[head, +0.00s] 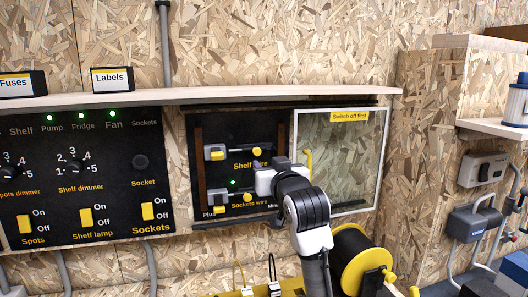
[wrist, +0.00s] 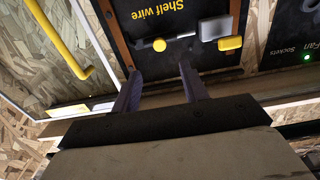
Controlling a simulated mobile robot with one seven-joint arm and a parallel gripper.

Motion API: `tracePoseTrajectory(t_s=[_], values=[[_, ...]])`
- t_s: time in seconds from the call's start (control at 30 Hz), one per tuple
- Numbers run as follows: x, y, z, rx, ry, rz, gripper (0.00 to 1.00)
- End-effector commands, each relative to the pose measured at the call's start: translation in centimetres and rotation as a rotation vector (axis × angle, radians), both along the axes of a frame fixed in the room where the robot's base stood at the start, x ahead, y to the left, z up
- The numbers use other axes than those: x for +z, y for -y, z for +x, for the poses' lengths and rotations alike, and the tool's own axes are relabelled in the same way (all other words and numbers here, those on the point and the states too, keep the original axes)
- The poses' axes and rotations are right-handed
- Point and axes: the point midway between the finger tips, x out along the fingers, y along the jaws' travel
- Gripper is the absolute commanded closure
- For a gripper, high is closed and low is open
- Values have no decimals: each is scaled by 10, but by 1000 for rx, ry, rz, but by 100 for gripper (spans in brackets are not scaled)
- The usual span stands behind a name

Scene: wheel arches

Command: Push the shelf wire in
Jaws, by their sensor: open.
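The shelf wire (head: 257,152) is a short lead with a yellow round end, above the "Shelf wire" label on the black panel. Its yellow end also shows in the wrist view (wrist: 159,44). A grey terminal block (head: 215,152) with a yellow part sits to its left; in the wrist view the block (wrist: 215,27) is to the right, with a visible gap between it and the yellow end. My gripper (wrist: 160,70) is open and empty, its two fingers to either side just short of the yellow end. In the head view my gripper partly hides the panel.
A glass door (head: 335,165) with a yellow handle (head: 308,160) stands to the right. The sockets wire (head: 247,197) lies below, by a lit green lamp. Rocker switches and dials fill the panel (head: 110,215) at left. A yellow reel (head: 362,262) stands below.

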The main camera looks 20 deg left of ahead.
Motion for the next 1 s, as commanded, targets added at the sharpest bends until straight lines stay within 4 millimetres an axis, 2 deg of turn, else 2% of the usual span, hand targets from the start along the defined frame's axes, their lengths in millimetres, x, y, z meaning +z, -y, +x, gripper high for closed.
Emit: tracePoseTrajectory(t_s=[0.3, 0.5, 0.7, 0.97, 1.0], values=[[4, -39, 57, -1, -1, -1, 56], [3, -57, 83, 1, 1, -1, 56], [1, -64, 94, -1, 2, 0, 56], [0, -64, 95, -1, 2, 0, 56], [0, -64, 95, -1, 3, 1, 59]])
